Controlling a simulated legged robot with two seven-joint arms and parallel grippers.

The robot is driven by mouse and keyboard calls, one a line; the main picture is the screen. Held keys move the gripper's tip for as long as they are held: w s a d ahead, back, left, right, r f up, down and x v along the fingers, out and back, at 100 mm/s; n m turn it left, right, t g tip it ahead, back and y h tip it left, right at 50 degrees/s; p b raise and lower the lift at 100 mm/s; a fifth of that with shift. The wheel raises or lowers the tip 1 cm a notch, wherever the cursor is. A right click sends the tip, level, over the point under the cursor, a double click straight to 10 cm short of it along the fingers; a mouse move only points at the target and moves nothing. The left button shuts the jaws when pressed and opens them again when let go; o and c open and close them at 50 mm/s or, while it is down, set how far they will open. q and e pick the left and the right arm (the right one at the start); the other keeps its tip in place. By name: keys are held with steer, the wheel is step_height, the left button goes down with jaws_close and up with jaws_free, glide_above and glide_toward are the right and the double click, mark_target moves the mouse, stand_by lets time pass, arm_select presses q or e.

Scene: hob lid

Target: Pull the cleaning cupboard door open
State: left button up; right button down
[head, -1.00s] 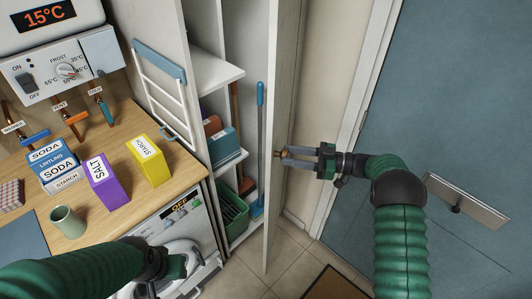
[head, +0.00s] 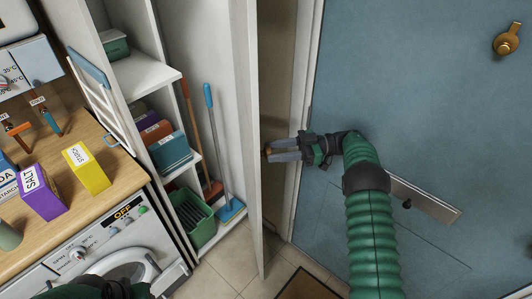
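The cleaning cupboard door (head: 246,120) is a tall pale panel standing open, seen nearly edge-on. The cupboard interior shows to its left. My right gripper (head: 272,151) is on the door's outer side, its fingers closed around a small brass knob (head: 267,151) that is mostly hidden between them. Part of my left arm shows at the bottom left in the head view, above the washing machine; its fingertips are not clearly visible.
The cupboard holds shelves with boxes, a green crate (head: 190,215), a broom (head: 193,140) and a blue-handled mop (head: 218,150). The wooden counter (head: 115,180) and washing machine (head: 110,250) stand left. A blue door (head: 420,100) is at right. Tiled floor lies below.

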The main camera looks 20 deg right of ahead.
steer(key=shift+s+d+r, duration=0.1)
steer(key=shift+d, duration=0.1)
steer(key=c, duration=1.1)
jaws_free()
steer(key=shift+a, duration=0.15)
steer(key=shift+c, duration=0.2)
steer(key=shift+o, duration=1.2)
steer(key=shift+w+a, duration=0.25)
steer(key=shift+a, duration=0.75)
steer(key=shift+d+r, duration=0.1)
steer(key=shift+r, duration=0.15)
arm_select(q)
steer(key=shift+a+f+b, duration=0.2)
steer(key=shift+f+b, duration=0.3)
arm_select(e)
steer(key=s+a+r, duration=0.2)
steer(key=s, duration=0.5)
steer(key=s+a+r, duration=0.2)
steer(key=s+a, duration=0.1)
steer(key=s, duration=0.5)
steer(key=shift+a+r, duration=0.25)
steer(key=shift+a, duration=0.1)
